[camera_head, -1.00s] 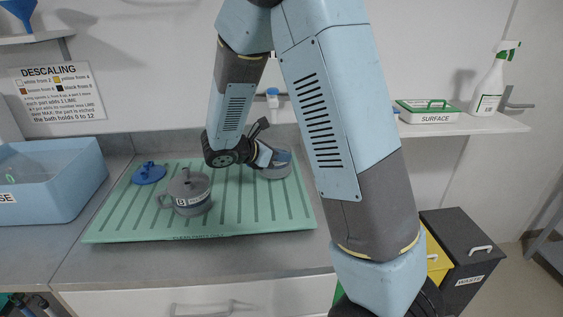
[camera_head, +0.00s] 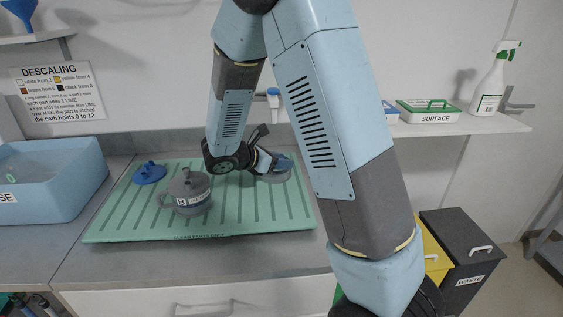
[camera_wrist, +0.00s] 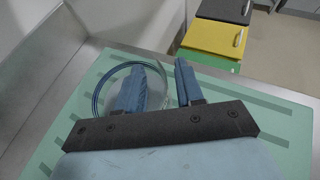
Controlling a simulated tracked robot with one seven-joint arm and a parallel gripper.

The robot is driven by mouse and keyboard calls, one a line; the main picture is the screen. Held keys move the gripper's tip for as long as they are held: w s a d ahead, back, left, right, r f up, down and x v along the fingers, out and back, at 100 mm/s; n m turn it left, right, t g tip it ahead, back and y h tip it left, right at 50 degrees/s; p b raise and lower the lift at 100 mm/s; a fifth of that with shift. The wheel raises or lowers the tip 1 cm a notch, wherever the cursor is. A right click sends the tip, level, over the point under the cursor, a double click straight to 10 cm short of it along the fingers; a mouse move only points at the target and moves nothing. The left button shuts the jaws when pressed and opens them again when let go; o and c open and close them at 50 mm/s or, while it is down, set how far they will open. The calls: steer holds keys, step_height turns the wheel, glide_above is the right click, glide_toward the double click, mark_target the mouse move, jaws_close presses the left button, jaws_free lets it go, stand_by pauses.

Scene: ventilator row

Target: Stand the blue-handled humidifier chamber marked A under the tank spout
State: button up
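A round chamber (camera_head: 277,177) stands at the back right of the green mat, mostly hidden by my gripper (camera_head: 276,163). In the wrist view its clear round rim (camera_wrist: 98,92) shows beside and under the left finger. My gripper (camera_wrist: 163,68) has two blue fingers set apart, with a gap visible between them. The left finger overlaps the rim; I cannot tell whether it touches. No mark A or separate blue handle can be made out. A small blue-topped fitting (camera_head: 273,97) on the wall behind may be a spout; my arm partly hides that area.
A grey lidded pot marked B (camera_head: 189,193) and a blue part (camera_head: 149,173) are on the green mat (camera_head: 250,225). A blue bath (camera_head: 60,200) stands at left. A shelf at right holds a SURFACE box (camera_head: 434,117) and spray bottle (camera_head: 490,85). The mat's front right is clear.

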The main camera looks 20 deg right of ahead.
steer(key=v, duration=1.2)
steer(key=s+d+r+m+y, duration=0.4)
steer(key=s+m, duration=0.3)
steer(key=s+d+r+m+t+y, duration=0.1)
steer(key=s+d+r+m+y, duration=0.2)
steer(key=s+m, duration=0.4)
steer(key=s+d+r+m+y, duration=0.4)
steer(key=s+r+m+y, duration=0.1)
steer(key=s+r+m, duration=0.1)
steer(key=shift+s+d+r+m+t, duration=0.35)
steer(key=shift+s+m, duration=0.45)
steer(key=shift+s, duration=0.6)
